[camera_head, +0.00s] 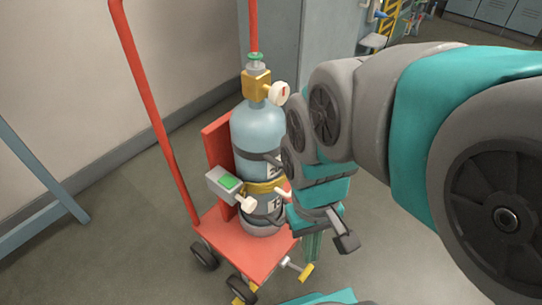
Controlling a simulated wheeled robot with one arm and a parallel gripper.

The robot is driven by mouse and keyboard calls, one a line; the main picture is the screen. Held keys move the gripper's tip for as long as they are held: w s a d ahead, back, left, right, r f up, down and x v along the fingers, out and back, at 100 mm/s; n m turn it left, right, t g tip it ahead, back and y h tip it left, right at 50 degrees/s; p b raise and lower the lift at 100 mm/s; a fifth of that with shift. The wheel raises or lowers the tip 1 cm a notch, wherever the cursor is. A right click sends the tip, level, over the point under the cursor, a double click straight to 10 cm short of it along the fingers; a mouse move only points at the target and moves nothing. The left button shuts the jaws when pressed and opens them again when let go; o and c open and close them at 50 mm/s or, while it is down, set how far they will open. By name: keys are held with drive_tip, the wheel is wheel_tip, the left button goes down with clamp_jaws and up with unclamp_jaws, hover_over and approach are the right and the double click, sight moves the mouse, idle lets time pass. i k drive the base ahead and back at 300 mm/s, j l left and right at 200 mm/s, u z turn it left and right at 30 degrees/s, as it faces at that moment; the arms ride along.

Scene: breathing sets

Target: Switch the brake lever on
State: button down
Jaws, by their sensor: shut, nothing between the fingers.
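A red cart (235,250) carries a blue-grey gas cylinder (258,135). Low at the cart's front edge, a small metal lever with a yellow end (306,273) sticks out to the right. A second yellow-ended lever (246,286) shows beside the front wheel. I cannot tell for certain which is the brake lever. My gripper (345,242) is shut and empty, pointing down at the right of the cylinder, above and to the right of the right-hand lever. It appears apart from that lever. My arm hides part of the cart's right side.
A brass valve with a gauge (281,94) tops the cylinder. A blue frame (38,190) stands left. Lockers (490,12) stand at the back. Floor in front is partly clear.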

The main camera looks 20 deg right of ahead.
sight(306, 273)
drive_tip(key=k+l+u, duration=0.1)
drive_tip(key=k+l, duration=0.3)
drive_tip(key=j+z, duration=0.5)
drive_tip(key=k+j+z, duration=0.1)
drive_tip(key=j+z, duration=0.4)
drive_tip(key=k+l+z, duration=0.1)
drive_tip(key=l, duration=0.25)
drive_tip(key=k+l, duration=0.1)
drive_tip(key=l, duration=0.25)
drive_tip(key=l+z, duration=0.15)
drive_tip(key=l, duration=0.2)
drive_tip(key=k, duration=0.05)
